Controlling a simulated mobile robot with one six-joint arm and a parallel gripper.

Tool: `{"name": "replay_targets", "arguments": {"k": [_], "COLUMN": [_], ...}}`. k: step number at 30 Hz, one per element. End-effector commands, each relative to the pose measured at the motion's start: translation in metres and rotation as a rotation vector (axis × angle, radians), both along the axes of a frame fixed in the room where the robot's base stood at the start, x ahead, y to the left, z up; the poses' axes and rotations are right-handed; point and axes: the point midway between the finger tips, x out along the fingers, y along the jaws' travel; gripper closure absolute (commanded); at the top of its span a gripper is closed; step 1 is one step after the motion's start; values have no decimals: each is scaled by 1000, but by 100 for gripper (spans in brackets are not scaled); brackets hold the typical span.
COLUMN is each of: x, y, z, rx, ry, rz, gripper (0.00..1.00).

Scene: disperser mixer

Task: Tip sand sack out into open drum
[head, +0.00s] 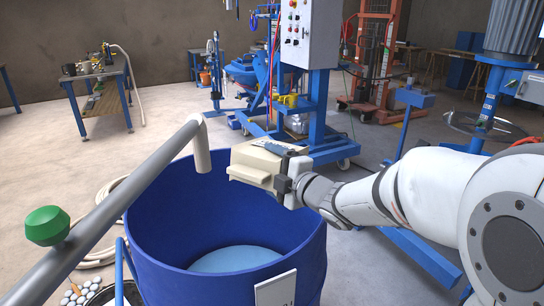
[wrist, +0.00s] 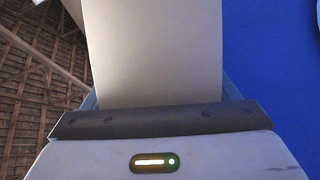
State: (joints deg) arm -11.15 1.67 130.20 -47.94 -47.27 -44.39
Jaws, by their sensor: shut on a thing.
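The sand sack (head: 256,162) is a cream-coloured block at the end of my arm. My gripper (head: 284,172) is shut on it and holds it over the right part of the rim of the open drum. In the wrist view the sack (wrist: 152,50) fills the middle, between the jaws of my gripper (wrist: 155,108). The open drum (head: 160,240) is large and blue, with pale blue liquid or a pale blue bottom (head: 236,259) inside. Its wall shows as blue at the right of the wrist view (wrist: 275,60). The sack's mouth cannot be made out.
A grey pipe (head: 110,205) with a green knob (head: 46,226) reaches over the drum's left side, its spout pointing down inside. A blue mixer with a control cabinet (head: 309,35) stands behind. A workbench (head: 97,82) is back left.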

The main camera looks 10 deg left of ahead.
Motion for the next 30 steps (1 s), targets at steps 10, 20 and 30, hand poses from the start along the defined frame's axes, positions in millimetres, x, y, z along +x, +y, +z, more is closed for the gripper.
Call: {"name": "replay_targets", "arguments": {"k": [10, 20, 30], "x": [0, 0, 0], "y": [-1, 0, 0], "z": [13, 17, 21], "rx": [72, 142, 217], "ry": [172, 333, 506], "rz": [-2, -1, -1], "gripper": [60, 60, 60]}}
